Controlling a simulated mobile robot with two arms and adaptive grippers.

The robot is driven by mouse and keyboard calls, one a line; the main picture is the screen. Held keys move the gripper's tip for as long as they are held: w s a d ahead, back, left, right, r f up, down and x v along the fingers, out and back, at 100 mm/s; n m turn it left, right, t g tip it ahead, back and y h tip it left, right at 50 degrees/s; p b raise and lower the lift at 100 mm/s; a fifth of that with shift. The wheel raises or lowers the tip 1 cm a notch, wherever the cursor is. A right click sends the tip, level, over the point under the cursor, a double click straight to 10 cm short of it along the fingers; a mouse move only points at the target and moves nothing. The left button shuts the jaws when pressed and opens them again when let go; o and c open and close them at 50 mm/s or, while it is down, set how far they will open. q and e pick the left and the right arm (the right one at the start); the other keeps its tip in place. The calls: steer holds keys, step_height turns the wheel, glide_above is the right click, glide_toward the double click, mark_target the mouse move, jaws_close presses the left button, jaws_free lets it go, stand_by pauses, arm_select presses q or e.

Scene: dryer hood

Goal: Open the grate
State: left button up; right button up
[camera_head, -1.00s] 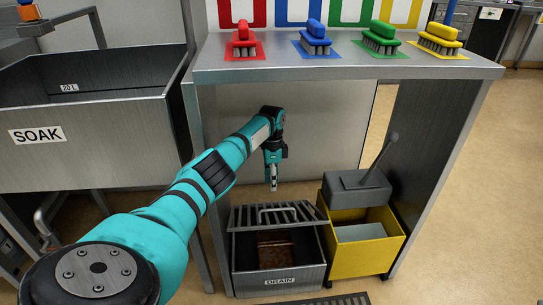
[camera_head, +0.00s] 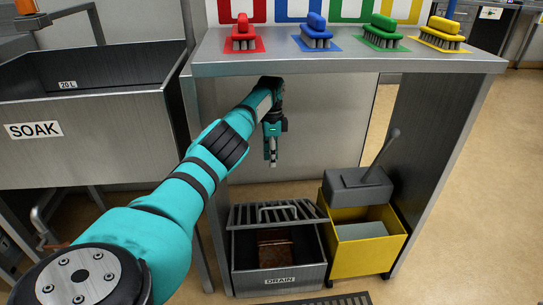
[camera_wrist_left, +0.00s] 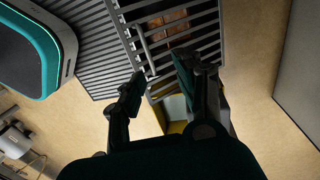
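The grey slatted grate (camera_head: 245,215) with a raised bar handle (camera_head: 277,208) lies across the back part of the drain box (camera_head: 280,281). The front of the box is uncovered in the head view, and a brown block (camera_head: 275,250) shows inside. My left gripper (camera_head: 271,163) points down above the grate, clear of it and empty. In the left wrist view its two fingers (camera_wrist_left: 158,80) are spread apart, with the grate (camera_wrist_left: 205,35) and its handle (camera_wrist_left: 144,45) beyond them. My right gripper is out of view.
A yellow mop bucket (camera_head: 365,250) with a grey wringer stands directly right of the box. The shelf (camera_head: 350,65) with several brushes hangs above my left arm. A soak sink (camera_head: 90,140) is on the left. A floor grating (camera_head: 338,299) lies in front.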

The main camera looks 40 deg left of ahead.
arm_select(q)
steer(key=shift+w+a+r, duration=0.1)
steer(key=shift+a+r, duration=0.05)
steer(key=shift+r, duration=0.4)
steer(key=shift+p, duration=0.3)
steer(key=shift+c, duration=0.4)
